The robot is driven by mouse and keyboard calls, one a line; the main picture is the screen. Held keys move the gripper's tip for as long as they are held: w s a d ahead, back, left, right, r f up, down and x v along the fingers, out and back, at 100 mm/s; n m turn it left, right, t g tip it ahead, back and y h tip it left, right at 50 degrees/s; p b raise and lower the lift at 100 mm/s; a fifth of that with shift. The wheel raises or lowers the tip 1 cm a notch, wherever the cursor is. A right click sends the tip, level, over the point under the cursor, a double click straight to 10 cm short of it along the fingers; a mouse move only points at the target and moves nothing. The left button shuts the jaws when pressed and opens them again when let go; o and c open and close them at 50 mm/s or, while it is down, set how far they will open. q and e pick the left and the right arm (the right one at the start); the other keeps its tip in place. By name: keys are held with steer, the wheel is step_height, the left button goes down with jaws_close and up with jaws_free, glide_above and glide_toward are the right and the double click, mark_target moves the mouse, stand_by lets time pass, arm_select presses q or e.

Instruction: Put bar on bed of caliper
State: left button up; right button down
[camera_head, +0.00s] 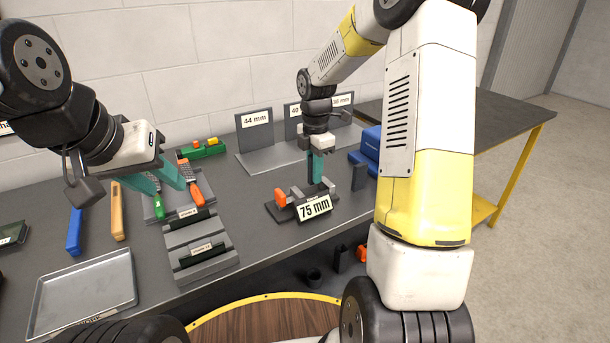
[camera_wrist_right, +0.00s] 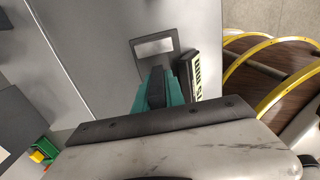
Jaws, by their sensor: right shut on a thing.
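The bed is partly hidden by the fingers. My left gripper (camera_head: 155,178) is open and empty, above the bench at the left.
Sorting stands labelled "44 mm" (camera_head: 255,119) and others are at the back. A tray (camera_head: 83,292), an orange-handled tool (camera_head: 196,194), a stepped grey rack (camera_head: 199,245) and a green box (camera_head: 202,148) lie left. Blue bins (camera_head: 369,145) stand behind right.

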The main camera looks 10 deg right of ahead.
steer(key=shift+f, duration=2.15)
steer(key=shift+f, duration=0.15)
steer(key=c, duration=1.7)
jaws_free()
step_height(320, 180, up, 12)
steer(key=s+r+m+t, duration=0.2)
steer(key=s+r+m, duration=0.1)
steer(key=s+m, duration=0.4)
steer(key=s+a+r+m+t+y, duration=0.1)
steer(key=s+r+m+t, duration=0.1)
steer(key=s+r+m, duration=0.2)
steer(key=s+a+r+m+t+y, duration=0.1)
steer(key=s+r+m+t, duration=0.1)
steer(key=s+m, duration=0.8)
steer(key=shift+s+a+r, duration=0.1)
steer(key=shift+s+r, duration=0.25)
steer(key=shift+s, duration=0.5)
steer(key=shift+s+r, duration=0.3)
steer(key=shift+s, duration=0.5)
